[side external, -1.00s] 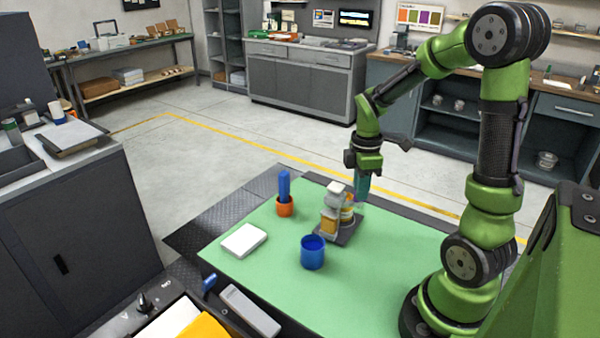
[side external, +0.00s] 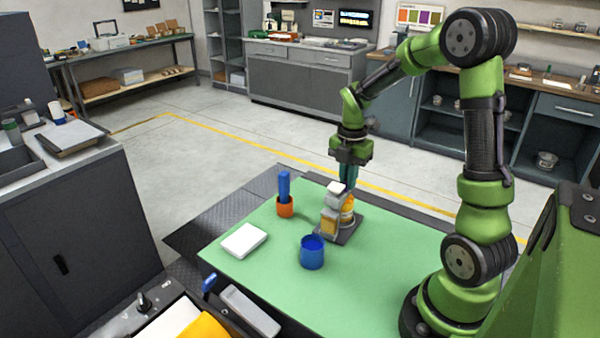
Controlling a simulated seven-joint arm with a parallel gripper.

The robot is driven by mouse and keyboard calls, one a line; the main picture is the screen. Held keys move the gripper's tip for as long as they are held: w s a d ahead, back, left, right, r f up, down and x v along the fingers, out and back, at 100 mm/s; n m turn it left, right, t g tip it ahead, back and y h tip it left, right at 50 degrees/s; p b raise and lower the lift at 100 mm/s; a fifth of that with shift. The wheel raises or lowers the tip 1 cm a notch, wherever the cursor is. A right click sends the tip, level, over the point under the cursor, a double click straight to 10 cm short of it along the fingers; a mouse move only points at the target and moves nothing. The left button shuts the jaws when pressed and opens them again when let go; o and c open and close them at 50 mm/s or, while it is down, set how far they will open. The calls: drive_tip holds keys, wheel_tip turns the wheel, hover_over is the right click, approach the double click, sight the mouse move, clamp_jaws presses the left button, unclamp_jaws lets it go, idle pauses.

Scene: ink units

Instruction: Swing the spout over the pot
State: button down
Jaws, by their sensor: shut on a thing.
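The ink unit (side external: 329,224) is a small grey and yellow device on a dark base plate (side external: 348,236), standing on the green mat. Its pale grey head (side external: 336,188) is at the top. The blue pot (side external: 312,254) stands upright and open in front of the unit, slightly to its left in the picture. My gripper (side external: 348,186) points down at the upper right of the unit, with teal fingers close together. It is shut on a part of the unit, apparently the spout. The fingertips and the held part are mostly hidden behind the unit's head.
An orange cup (side external: 285,209) holding a blue upright piece (side external: 284,187) stands left of the unit. A white pad (side external: 243,240) lies at the mat's left. The green mat (side external: 370,280) is clear to the right and front of the pot.

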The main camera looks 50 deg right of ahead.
drive_tip(key=shift+w+r+n, duration=0.1)
drive_tip(key=shift+w+n, duration=0.25)
drive_tip(key=shift+n, duration=0.05)
drive_tip(key=c, duration=1.2)
unclamp_jaws()
drive_tip(key=shift+s, duration=0.1)
wheel_tip(320, 180, up, 17)
drive_tip(key=shift+f, duration=0.1)
